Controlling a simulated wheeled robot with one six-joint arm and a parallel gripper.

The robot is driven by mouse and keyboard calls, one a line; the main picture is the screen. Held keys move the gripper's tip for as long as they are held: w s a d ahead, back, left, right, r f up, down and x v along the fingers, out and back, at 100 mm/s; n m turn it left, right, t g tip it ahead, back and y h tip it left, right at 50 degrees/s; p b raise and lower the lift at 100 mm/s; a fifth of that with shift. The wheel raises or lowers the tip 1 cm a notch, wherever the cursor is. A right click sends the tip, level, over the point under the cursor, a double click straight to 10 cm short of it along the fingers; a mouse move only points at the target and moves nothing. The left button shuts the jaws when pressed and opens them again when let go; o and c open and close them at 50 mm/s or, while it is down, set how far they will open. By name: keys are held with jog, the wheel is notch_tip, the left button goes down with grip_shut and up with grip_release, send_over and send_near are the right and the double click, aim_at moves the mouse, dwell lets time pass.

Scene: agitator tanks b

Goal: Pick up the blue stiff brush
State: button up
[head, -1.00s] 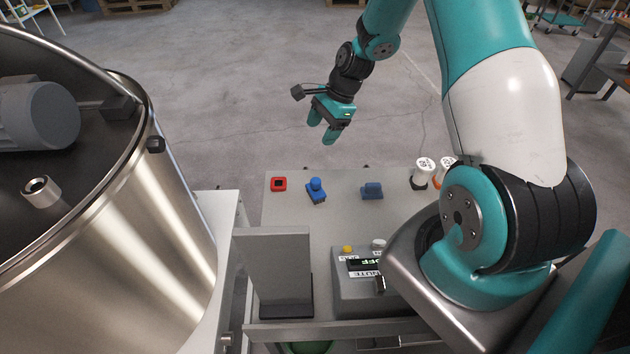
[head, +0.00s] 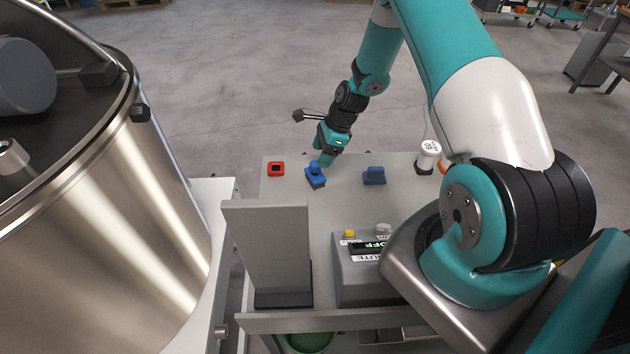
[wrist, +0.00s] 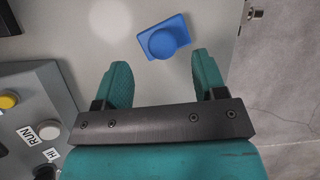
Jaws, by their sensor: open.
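Two small blue pieces stand on the grey table (head: 345,215). One has a round knob on a rectangular base (head: 315,175); the other has an upright bar-like grip (head: 374,176). I cannot tell for sure from their shapes which is the stiff brush. My gripper (head: 325,160) is open and empty, above the table's far edge area, close behind the knobbed piece. In the wrist view, that knobbed blue piece (wrist: 163,40) lies just beyond my open fingertips (wrist: 160,68), apart from them. The bar-gripped piece is not visible there.
A red square piece (head: 276,169) sits left of the blue ones. A white-topped container (head: 429,155) stands right. A control box (head: 365,270) and an upright grey panel (head: 268,245) are nearer. A large steel tank (head: 150,220) rises at left.

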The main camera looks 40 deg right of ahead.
aim_at(314, 163)
jog(key=b+x, duration=0.3)
jog(key=x, duration=0.2)
jog(key=shift+w+f+b, duration=0.15)
jog(key=shift+b, duration=0.2)
jog(key=shift+c, duration=0.5)
jog(key=c, duration=1)
jog(key=shift+c, duration=0.2)
